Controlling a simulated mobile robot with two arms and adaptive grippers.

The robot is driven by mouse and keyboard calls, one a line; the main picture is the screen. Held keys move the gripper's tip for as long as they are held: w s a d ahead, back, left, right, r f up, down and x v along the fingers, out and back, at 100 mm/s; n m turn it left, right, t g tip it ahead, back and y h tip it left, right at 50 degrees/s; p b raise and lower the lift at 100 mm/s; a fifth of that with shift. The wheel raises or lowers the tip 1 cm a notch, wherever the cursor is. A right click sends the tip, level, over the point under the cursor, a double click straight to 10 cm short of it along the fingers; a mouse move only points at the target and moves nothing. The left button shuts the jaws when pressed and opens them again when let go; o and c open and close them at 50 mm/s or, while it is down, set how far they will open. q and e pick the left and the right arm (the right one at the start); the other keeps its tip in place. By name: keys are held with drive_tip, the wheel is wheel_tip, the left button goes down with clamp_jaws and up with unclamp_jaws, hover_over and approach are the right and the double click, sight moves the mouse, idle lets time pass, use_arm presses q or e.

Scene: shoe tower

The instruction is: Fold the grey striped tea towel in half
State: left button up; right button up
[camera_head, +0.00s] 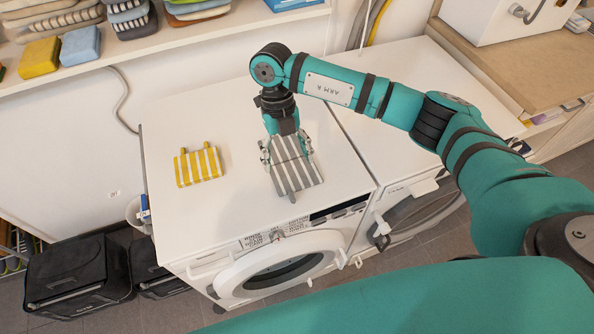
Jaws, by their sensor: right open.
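The grey striped tea towel (294,168) lies on the white top of the washing machine (231,213), near its right side. It has grey and white stripes. My right gripper (287,151) is over the far part of the towel, pointing down, with its fingers spread apart to either side. The gripper and wrist hide the towel's far edge, and I cannot tell whether a finger touches the cloth. My left gripper is not in view.
A yellow striped cloth (198,166) lies to the left on the same top. A second machine (413,80) stands at the right. A shelf with folded towels (82,45) runs along the back. Black bags (76,275) stand on the floor at left.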

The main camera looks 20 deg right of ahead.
wheel_tip(320, 180, up, 6)
drive_tip(key=p, duration=0.3)
drive_tip(key=shift+r, duration=0.2)
idle(1.3)
